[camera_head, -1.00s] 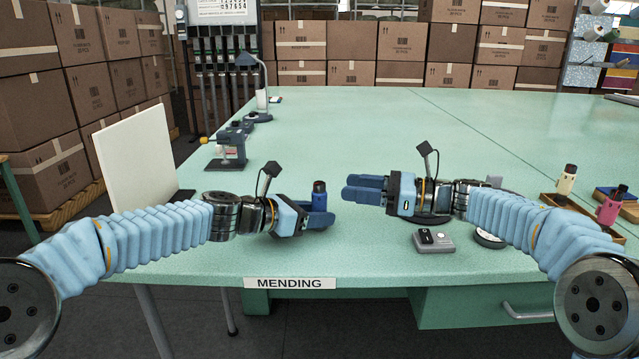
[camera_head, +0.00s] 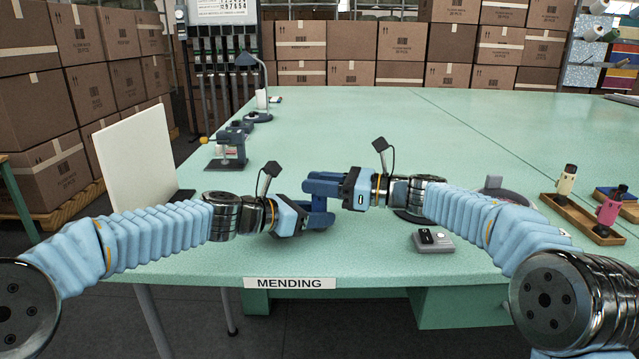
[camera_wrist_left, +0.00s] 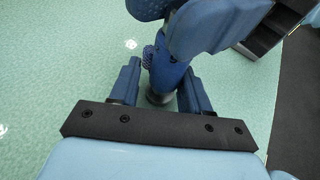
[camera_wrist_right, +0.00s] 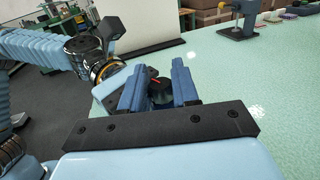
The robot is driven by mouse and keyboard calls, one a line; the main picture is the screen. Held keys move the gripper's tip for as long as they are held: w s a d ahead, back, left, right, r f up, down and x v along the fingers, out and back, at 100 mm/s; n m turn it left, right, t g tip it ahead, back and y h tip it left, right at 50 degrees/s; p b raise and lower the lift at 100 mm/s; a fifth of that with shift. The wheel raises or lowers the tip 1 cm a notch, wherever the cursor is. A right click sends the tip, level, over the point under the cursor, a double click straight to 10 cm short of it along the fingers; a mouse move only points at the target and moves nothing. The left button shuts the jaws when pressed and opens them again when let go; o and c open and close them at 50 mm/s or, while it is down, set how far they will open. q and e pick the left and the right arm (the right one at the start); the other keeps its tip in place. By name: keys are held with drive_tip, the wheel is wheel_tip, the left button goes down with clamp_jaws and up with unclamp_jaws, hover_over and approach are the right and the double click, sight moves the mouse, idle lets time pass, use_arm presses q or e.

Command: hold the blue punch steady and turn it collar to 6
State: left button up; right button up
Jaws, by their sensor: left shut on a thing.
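My left gripper (camera_head: 318,219) is shut on the blue punch, which stands about upright just above the table's near part. The punch's blue body (camera_wrist_left: 170,76) shows between the left fingers in the left wrist view. My right gripper (camera_head: 322,189) is above the left one, with its fingers on either side of the punch's upper end. In the right wrist view the punch's black top (camera_wrist_right: 160,93), with a small red mark, sits between the right fingers. Whether those fingers press on it is unclear. The collar's numbers cannot be read.
A grey box with a black top (camera_head: 433,240) lies right of the grippers. Wooden trays (camera_head: 578,219) with a cream and a pink punch stand at the far right. A white panel (camera_head: 137,160) and a small blue stand (camera_head: 232,147) are on the left. The table's middle is clear.

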clamp_jaws()
drive_tip(key=n+g, duration=0.1)
drive_tip(key=g, duration=0.1)
drive_tip(key=n+g, duration=0.2)
drive_tip(key=g, duration=0.1)
drive_tip(key=shift+w+y, duration=0.15)
drive_tip(key=shift+y, duration=0.15)
drive_tip(key=shift+n+g, duration=0.8)
drive_tip(key=shift+g, duration=0.3)
drive_tip(key=o, duration=0.7)
unclamp_jaws()
drive_tip(key=shift+c, duration=0.2)
drive_tip(key=shift+d, duration=0.1)
